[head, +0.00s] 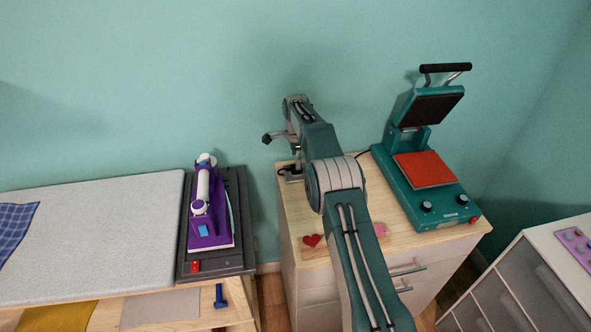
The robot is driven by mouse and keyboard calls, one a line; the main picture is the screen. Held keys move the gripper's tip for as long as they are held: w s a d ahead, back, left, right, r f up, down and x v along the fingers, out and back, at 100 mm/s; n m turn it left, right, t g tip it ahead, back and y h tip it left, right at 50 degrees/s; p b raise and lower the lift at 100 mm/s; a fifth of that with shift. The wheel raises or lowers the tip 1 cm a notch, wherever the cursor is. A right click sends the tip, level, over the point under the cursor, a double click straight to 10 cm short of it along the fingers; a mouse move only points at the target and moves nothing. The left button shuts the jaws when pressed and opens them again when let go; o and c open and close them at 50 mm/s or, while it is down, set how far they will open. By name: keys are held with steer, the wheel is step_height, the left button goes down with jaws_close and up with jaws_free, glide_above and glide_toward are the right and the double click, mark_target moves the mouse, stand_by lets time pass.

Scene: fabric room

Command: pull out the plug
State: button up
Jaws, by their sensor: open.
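My gripper (294,156) hangs at the end of my arm over the back left corner of the wooden cabinet (291,221). It is small in the picture and partly hidden by my arm. A small grey and dark piece (291,174), perhaps the socket with the plug, sits on the cabinet top right below it. I cannot make out the plug clearly, nor whether the gripper touches it. A black cord (363,154) runs from the teal heat press (396,184) toward the left and goes behind my arm.
A purple iron (211,220) rests on a dark stand (241,255) beside the grey ironing surface (110,232), left of the cabinet. A red heart (312,240) and a pink piece (380,230) lie near the cabinet's front. A white drawer unit (545,262) stands at right.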

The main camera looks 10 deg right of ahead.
steer(key=shift+f, duration=1.7)
jaws_close()
steer(key=shift+r, duration=0.15)
